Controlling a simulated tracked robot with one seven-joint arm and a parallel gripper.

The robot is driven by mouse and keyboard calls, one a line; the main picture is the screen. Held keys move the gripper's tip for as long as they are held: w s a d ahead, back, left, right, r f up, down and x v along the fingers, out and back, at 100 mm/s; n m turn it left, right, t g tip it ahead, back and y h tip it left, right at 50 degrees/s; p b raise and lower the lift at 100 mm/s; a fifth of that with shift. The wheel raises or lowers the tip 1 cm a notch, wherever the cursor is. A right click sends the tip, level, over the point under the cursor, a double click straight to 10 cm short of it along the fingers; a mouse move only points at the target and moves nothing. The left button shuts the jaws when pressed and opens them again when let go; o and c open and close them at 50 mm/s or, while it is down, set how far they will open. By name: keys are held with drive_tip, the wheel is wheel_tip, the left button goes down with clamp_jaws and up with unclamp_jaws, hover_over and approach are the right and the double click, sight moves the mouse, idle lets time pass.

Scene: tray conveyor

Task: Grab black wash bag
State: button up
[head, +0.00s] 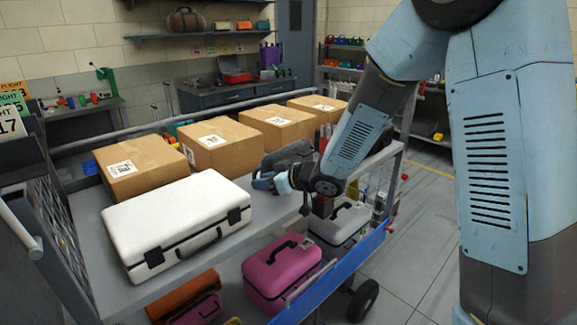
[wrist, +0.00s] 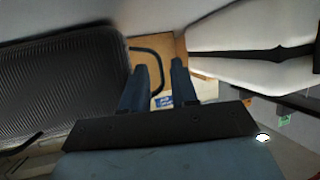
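The black wash bag (head: 290,154) lies on the cart's top, partly behind my gripper (head: 260,182). In the wrist view a large black ribbed bag (wrist: 62,85), which looks like this bag, fills the left side. A thin black handle loop (wrist: 157,68) sticks out from it. My gripper (wrist: 160,68) is open in the wrist view, and part of the loop shows in the gap between its fingers. Whether the loop lies at fingertip depth or beyond is unclear. The left finger hides part of the loop.
A white suitcase (head: 180,222) lies left of my gripper. Several cardboard boxes (head: 217,143) line the back of the cart top (head: 258,226). A pink case (head: 281,272) and another white case (head: 340,222) sit on the lower shelf. A bare strip of cart top shows in front.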

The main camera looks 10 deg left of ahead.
drive_tip(key=x, duration=0.4)
drive_tip(key=shift+d, duration=0.1)
clamp_jaws()
idle(0.3)
